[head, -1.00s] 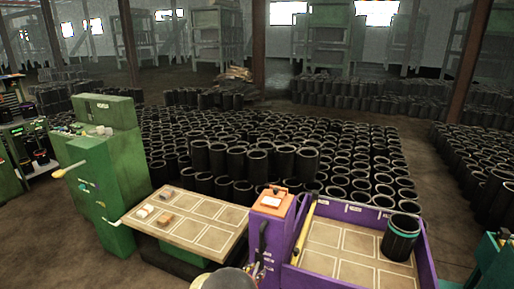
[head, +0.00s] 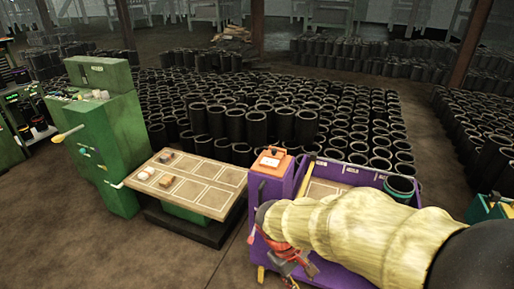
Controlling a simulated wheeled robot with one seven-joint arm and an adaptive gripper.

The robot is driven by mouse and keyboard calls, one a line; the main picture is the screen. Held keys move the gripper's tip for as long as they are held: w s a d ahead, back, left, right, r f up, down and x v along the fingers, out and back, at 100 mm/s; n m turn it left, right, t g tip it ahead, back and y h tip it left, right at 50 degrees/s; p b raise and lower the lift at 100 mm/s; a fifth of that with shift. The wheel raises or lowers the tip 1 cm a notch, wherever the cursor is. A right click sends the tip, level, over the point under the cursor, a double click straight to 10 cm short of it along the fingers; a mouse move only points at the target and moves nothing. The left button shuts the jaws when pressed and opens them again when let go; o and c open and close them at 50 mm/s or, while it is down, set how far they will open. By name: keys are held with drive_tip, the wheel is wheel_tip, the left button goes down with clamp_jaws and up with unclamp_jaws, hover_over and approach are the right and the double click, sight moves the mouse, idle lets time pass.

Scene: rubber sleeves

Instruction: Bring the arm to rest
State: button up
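My arm, in a cream-yellow ribbed cover, reaches in from the lower right and across the front of the purple bin (head: 232,248). My gripper (head: 298,277) hangs at its left end, pointing down beside the bin's front left corner. It is small and partly overlapped by the arm, so its opening is unclear. I see nothing clearly held in it. A black sleeve with a green rim (head: 400,186) stands in the right part of the bin, its lower part hidden behind my arm.
A low table (head: 212,172) with marked squares holds several small blocks at its left end. A green machine (head: 105,130) stands left of it. An orange-topped box (head: 271,160) tops the purple post. Many black sleeves (head: 255,125) fill the floor behind. Bare floor lies at front left.

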drive_tip(key=s+d+r+m+t+y, duration=0.2)
drive_tip(key=s+r, duration=0.3)
drive_tip(key=r, duration=0.3)
drive_tip(key=s+d+r+m+t+y, duration=0.1)
drive_tip(key=s+d+r+m+t, duration=0.2)
drive_tip(key=r, duration=0.6)
drive_tip(key=shift+s+d+r+m+t+y+p, duration=0.15)
drive_tip(key=shift+s+d+m+t+y+p, duration=0.2)
drive_tip(key=shift+s+d+m, duration=0.7)
